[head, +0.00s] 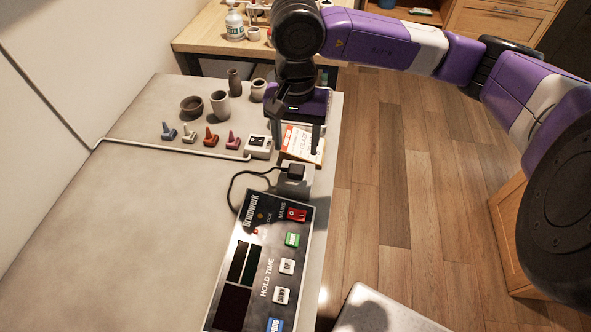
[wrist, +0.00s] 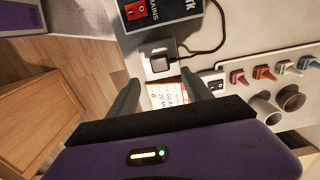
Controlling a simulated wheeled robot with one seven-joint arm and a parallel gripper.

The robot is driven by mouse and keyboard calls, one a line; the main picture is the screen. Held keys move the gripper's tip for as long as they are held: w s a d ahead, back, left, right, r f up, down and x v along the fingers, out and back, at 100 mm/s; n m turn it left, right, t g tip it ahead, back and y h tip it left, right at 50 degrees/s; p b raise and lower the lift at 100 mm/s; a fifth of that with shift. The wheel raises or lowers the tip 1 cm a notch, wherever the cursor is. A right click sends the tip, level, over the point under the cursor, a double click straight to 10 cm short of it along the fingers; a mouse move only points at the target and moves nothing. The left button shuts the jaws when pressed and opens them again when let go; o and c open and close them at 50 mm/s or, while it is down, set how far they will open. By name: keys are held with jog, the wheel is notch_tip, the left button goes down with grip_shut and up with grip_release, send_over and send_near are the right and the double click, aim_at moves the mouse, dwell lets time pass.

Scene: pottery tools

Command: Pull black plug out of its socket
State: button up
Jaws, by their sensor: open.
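The black plug (head: 296,172) sits near the right edge of the grey table, with a black cable curving from it to the left. In the wrist view the plug (wrist: 160,60) lies on a pale socket plate (wrist: 149,73), which it mostly covers; I cannot see its prongs. My gripper (head: 299,149) points down over the table just beyond the plug. In the wrist view my gripper (wrist: 160,78) is open and empty, with its fingertips apart and the plug ahead of the gap. I see no contact with the plug.
A black control panel (head: 262,262) lies in front of the plug. A red and white box (head: 303,144) is under my fingers. The table's left part is clear.

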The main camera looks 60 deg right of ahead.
aim_at(294, 169)
notch_tip(294, 169, down, 6)
jog(key=b, duration=0.3)
jog(key=shift+f, duration=0.2)
notch_tip(294, 169, down, 3)
jog(key=b, duration=0.4)
jog(key=shift+r, duration=0.2)
jog(key=shift+w+a+f+b, duration=0.15)
jog(key=shift+w+b, duration=0.1)
jog(key=shift+b, duration=0.95)
dwell(0.4)
dwell(0.3)
grip_shut()
jog(key=shift+s+r, duration=0.1)
jog(key=shift+r, duration=0.1)
jog(key=shift+r+p, duration=1.1)
jog(key=shift+r, duration=1.9)
